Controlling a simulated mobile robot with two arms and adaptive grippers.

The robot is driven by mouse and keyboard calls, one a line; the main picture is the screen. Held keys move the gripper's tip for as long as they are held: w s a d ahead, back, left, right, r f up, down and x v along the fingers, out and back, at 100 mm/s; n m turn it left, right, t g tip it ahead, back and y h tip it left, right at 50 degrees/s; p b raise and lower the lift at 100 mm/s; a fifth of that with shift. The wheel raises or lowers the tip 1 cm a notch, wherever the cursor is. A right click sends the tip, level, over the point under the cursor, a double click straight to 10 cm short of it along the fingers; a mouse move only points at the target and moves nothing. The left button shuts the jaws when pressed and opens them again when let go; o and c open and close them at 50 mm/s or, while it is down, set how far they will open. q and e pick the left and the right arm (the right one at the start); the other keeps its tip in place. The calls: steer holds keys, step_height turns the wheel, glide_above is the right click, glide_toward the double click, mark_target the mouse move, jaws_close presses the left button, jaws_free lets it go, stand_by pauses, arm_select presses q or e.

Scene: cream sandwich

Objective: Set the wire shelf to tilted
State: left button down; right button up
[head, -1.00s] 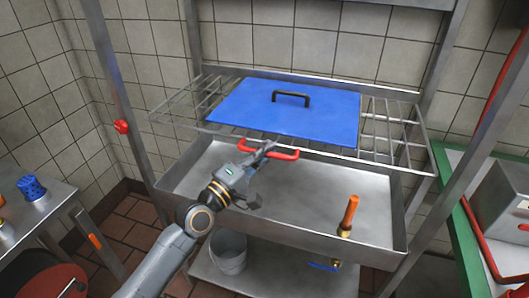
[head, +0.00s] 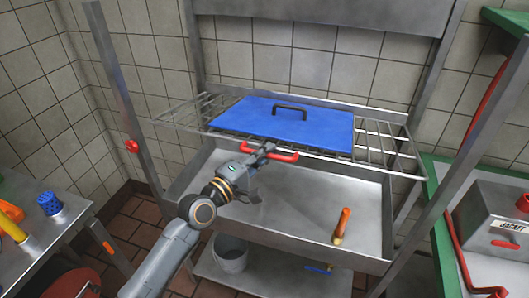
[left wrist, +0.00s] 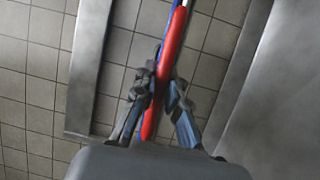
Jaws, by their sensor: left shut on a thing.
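The wire shelf (head: 390,155) spans the metal frame above a steel basin, with a blue board (head: 285,133) with a black handle lying on it. A red handle (head: 284,157) sits at the shelf's front edge. My left gripper (head: 262,151) is shut on the left part of this red handle. In the left wrist view the red handle (left wrist: 169,60) passes between the fingers of my left gripper (left wrist: 163,82). The shelf's exact angle is hard to judge from this view. My right gripper is not in view.
The steel basin (head: 290,210) below holds an upright orange-topped pipe (head: 341,225). A bucket (head: 230,254) stands on the lower shelf. A left table (head: 40,245) and a right counter with a metal box (head: 495,215) flank the frame.

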arm_select(q)
step_height(320, 180, up, 8)
steer(key=w+p, duration=0.2)
steer(key=p, duration=0.1)
steer(key=shift+w+d+p, duration=0.25)
steer(key=shift+d+p, duration=0.05)
steer(key=shift+p, duration=0.1)
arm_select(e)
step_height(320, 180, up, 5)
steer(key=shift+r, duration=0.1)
arm_select(q)
steer(key=c, duration=1.4)
jaws_free()
steer(key=shift+r, duration=0.1)
steer(key=shift+c, duration=0.2)
steer(key=shift+o, duration=0.4)
steer(key=shift+s, duration=0.1)
steer(key=shift+f, duration=0.3)
